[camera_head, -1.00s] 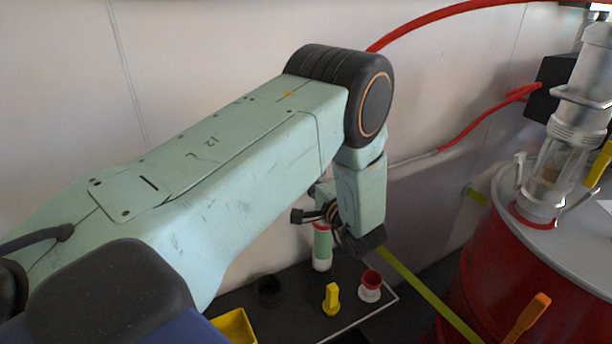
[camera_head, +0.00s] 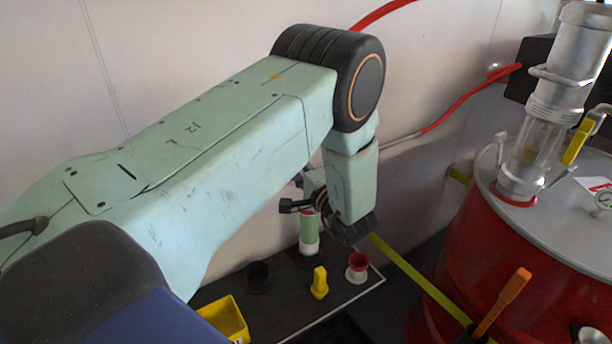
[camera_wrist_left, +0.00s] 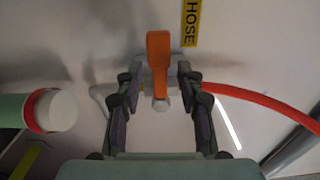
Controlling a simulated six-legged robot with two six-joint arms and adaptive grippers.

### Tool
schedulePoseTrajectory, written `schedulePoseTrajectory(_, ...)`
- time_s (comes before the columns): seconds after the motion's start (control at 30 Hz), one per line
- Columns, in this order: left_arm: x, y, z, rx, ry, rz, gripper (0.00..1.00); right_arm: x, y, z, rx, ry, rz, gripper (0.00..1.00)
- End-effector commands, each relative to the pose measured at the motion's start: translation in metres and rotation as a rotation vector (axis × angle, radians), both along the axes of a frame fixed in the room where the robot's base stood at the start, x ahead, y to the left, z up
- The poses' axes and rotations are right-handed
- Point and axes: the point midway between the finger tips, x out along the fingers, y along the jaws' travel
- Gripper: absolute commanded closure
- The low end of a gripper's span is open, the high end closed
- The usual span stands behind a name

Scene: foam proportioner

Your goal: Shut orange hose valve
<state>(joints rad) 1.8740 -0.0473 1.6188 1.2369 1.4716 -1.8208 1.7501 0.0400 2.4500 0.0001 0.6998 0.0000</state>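In the left wrist view the orange valve handle (camera_wrist_left: 158,55) stands on the pale wall beside a yellow label reading HOSE (camera_wrist_left: 191,22). A pale round fitting end shows just below the handle. My left gripper (camera_wrist_left: 158,78) is open, with one finger on each side of the handle. Gaps show between the fingers and the handle; I see no contact. In the head view my left gripper (camera_head: 300,205) is partly hidden behind my forearm, and the valve there is hidden. My right gripper is not in view.
A red hose (camera_wrist_left: 265,101) runs right from the valve. A green-and-white cylinder (camera_head: 309,232), yellow piece (camera_head: 319,283), red-and-white cup (camera_head: 357,268) and yellow bin (camera_head: 224,318) are on the dark surface. A red drum (camera_head: 450,265) stands right, with another orange lever (camera_head: 503,300) before it.

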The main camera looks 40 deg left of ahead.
Motion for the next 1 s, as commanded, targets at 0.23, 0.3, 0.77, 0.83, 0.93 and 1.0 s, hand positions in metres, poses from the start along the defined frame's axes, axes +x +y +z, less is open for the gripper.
schedulePoseTrajectory(0.23, -0.018, -0.046, 0.001, 0.004, -0.001, -0.007, 0.62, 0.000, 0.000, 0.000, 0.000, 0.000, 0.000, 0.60)
schedulePoseTrajectory(0.3, -0.022, -0.057, 0.001, 0.004, -0.001, -0.006, 0.62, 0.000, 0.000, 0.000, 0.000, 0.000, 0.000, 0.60)
schedulePoseTrajectory(0.77, -0.040, -0.096, 0.001, 0.001, -0.002, 0.000, 0.62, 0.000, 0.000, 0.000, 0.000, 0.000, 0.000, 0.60)
schedulePoseTrajectory(0.83, -0.040, -0.097, 0.001, 0.001, -0.002, 0.000, 0.62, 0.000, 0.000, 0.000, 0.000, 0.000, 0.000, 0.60)
schedulePoseTrajectory(0.93, -0.040, -0.097, 0.001, 0.001, -0.002, 0.000, 0.62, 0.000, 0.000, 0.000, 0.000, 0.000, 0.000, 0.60)
schedulePoseTrajectory(1.0, -0.040, -0.097, 0.001, 0.001, -0.002, 0.000, 0.62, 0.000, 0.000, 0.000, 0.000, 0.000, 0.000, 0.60)
